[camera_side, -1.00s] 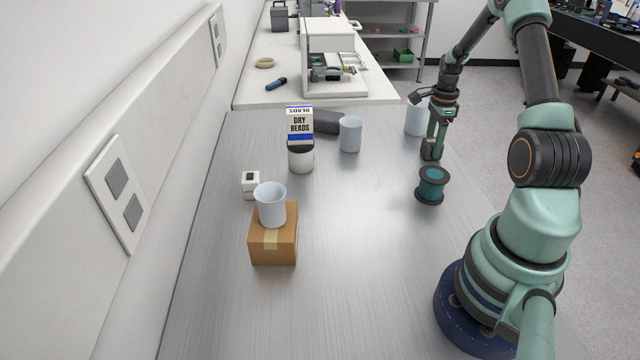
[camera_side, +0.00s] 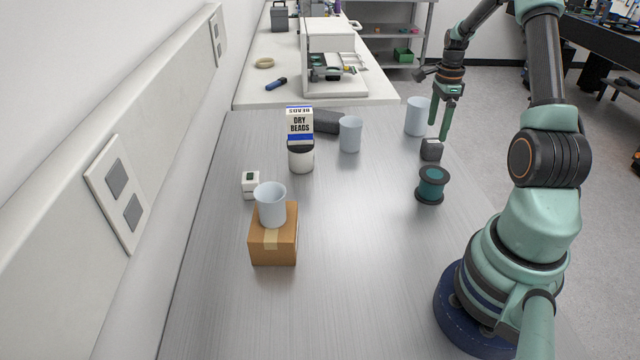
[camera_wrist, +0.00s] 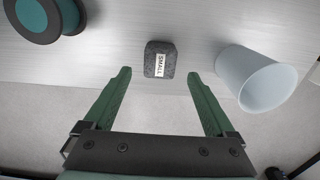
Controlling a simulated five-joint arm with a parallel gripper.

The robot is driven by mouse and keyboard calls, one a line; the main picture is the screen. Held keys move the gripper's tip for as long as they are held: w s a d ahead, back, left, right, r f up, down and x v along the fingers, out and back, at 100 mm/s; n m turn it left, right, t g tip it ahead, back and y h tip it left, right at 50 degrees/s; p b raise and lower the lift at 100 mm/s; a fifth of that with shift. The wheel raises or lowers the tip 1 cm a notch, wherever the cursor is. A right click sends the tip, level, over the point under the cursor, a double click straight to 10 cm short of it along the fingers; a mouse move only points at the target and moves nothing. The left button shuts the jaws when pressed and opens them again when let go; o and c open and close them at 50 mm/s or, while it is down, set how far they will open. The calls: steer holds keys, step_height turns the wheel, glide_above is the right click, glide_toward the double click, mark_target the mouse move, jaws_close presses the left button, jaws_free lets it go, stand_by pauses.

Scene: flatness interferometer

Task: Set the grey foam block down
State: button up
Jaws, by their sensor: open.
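The grey foam block (camera_side: 431,149) rests on the metal table near its right edge, between the teal spool and a pale cup. In the wrist view the block (camera_wrist: 160,60) is dark grey and speckled, with a white label reading SMALL. My gripper (camera_side: 439,134) is open above the block and apart from it. In the wrist view the two green fingers of my gripper (camera_wrist: 160,72) are spread wide, with the block beyond and between their tips. Nothing is held.
The teal spool (camera_side: 431,186) stands just in front of the block, and a pale cup (camera_side: 417,117) stands behind it. Another cup (camera_side: 350,134), a DRY BEADS box (camera_side: 299,125) and a cardboard box (camera_side: 274,245) stand further left. The table's middle is clear.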

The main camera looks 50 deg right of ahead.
mark_target(433, 142)
step_height(433, 142, up, 6)
steer(key=w+a+r+n+t+h, duration=0.1)
steer(key=w+a+r+n, duration=0.2)
steer(key=a+r+n, duration=0.45)
steer(key=w+a+r+n+t, duration=0.1)
steer(key=w+a+r+n, duration=0.2)
steer(key=a, duration=0.7)
steer(key=s+a+n+t, duration=0.1)
steer(key=s+a+n, duration=0.2)
steer(key=a+n, duration=0.5)
steer(key=s+a+n+t+y, duration=0.1)
steer(key=s+a+n+t, duration=0.1)
steer(key=a+n, duration=0.6)
steer(key=s+a, duration=0.1)
steer(key=a, duration=0.3)
steer(key=shift+r+t, duration=0.3)
steer(key=shift+r, duration=0.1)
